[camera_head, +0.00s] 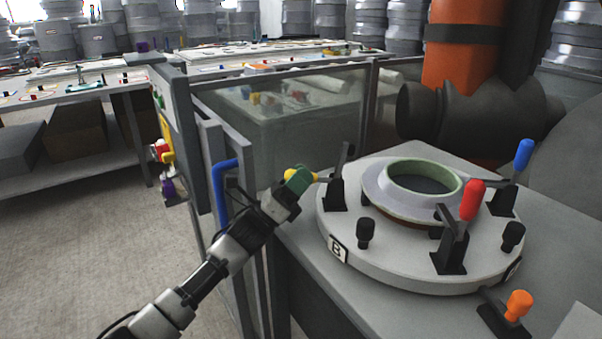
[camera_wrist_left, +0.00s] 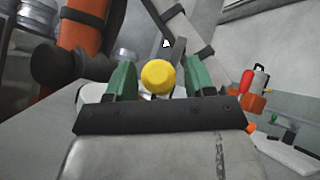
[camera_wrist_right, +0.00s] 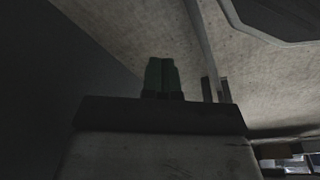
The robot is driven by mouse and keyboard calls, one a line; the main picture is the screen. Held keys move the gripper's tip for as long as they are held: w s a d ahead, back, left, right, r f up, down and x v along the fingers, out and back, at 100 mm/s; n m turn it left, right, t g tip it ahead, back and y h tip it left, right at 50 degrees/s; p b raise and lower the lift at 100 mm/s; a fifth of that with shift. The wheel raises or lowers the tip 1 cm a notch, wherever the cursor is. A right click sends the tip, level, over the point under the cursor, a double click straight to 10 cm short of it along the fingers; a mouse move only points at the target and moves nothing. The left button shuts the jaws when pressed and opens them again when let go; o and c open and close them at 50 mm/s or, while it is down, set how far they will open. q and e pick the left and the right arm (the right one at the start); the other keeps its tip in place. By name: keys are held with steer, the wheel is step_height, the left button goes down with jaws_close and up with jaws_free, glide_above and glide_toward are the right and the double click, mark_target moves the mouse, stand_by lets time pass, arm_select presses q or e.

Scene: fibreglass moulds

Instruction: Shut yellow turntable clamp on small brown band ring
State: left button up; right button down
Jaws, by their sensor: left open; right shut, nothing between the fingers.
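The round grey turntable (camera_head: 345,222) carries a pale flanged ring (camera_head: 380,190) with a green inner rim. A thin strip of brown band shows beneath its flange. The yellow clamp (camera_head: 337,192) stands at the turntable's left edge, its black arm raised and its yellow handle (camera_head: 314,176) lying outward to the left. My left gripper (camera_head: 298,181) is at that handle. In the left wrist view the yellow knob (camera_wrist_left: 158,76) sits between the open green fingers; contact cannot be told. My right gripper (camera_wrist_right: 161,77) is shut and empty, seen only in the right wrist view.
A red-handled clamp (camera_head: 471,201) and a blue-handled clamp (camera_head: 523,157) stand on the turntable with handles up. An orange-handled clamp (camera_head: 518,306) is at the front right. Glass-panelled fencing (camera_head: 290,110) stands behind, and an orange column (camera_head: 463,65) rises at the back right.

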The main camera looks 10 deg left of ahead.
arm_select(q)
steer(key=shift+c, duration=0.5)
jaws_close()
steer(key=shift+r, duration=0.1)
